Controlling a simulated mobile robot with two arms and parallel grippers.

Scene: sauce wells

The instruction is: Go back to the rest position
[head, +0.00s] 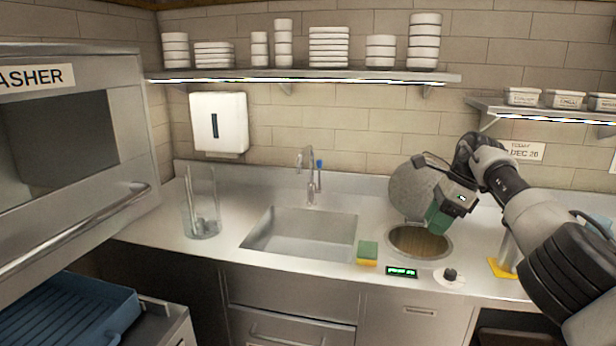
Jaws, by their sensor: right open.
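My right gripper (434,190) comes in from the right on its grey and black arm. It is open and stands in front of a raised round metal lid (405,190), partly covering it. I cannot tell whether it touches the lid. Below it is a round well (420,243) set in the steel counter, with a brownish inside. A green block-like part shows at the gripper's lower side; I cannot tell if it belongs to the gripper. My left gripper is not in view.
A sink (300,232) with a tap (309,175) lies left of the well. A sponge (367,253), a small green display (401,272) and a black knob (450,275) sit near the front edge. A clear container (201,215) stands left. Shelves (300,76) hang above.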

